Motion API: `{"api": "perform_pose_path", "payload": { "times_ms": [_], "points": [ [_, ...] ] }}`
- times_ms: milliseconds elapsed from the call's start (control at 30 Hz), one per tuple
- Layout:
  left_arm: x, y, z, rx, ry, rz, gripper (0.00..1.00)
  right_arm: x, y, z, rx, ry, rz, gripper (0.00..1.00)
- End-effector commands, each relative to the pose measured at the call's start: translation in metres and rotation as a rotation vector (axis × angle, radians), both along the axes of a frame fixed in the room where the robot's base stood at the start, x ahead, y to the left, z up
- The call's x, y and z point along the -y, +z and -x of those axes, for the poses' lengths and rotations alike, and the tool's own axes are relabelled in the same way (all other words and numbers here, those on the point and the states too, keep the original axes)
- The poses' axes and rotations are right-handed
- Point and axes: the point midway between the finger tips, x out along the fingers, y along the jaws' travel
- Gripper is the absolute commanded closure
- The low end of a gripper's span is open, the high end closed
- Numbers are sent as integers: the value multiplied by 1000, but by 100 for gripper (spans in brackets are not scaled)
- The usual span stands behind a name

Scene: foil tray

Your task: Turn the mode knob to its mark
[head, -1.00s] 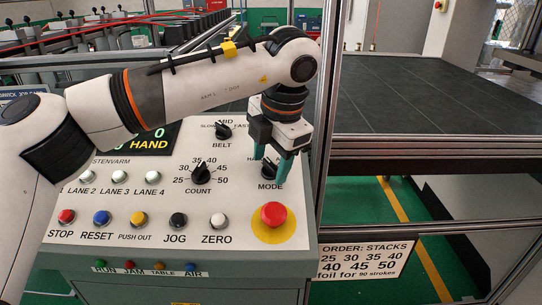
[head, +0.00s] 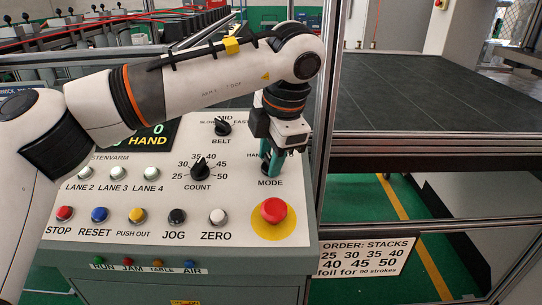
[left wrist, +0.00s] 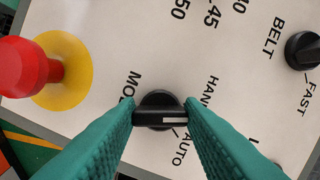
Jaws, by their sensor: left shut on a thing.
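The mode knob (left wrist: 160,108) is a black rotary knob with a white line on its grip bar, on the light panel above the word MODE. In the head view the knob (head: 268,169) is mostly hidden behind the fingers. My left gripper (head: 271,157) reaches down onto it with green fingers. In the left wrist view the fingers stand on both sides of the grip bar and are shut on it. The HAND label (left wrist: 209,92) and AUTO label (left wrist: 184,148) lie to the right of the knob there. My right gripper is not in view.
A red emergency button (head: 274,210) on a yellow disc sits just below the knob. The count knob (head: 200,168) and belt knob (head: 223,128) are to its left. A metal frame post (head: 325,110) stands close on the right. The display (head: 150,141) reads HAND.

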Motion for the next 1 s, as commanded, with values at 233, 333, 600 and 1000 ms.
{"api": "perform_pose_path", "payload": {
  "times_ms": [233,333,600,1000],
  "points": [
    [0,0,0,4,-222,-68,88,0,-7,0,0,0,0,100],
    [0,1,0,5,-312,-94,88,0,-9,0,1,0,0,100],
    [-1,1,0,5,-555,-168,88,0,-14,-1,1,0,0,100],
    [0,2,0,7,-845,-255,88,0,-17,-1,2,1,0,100]
  ]
}}
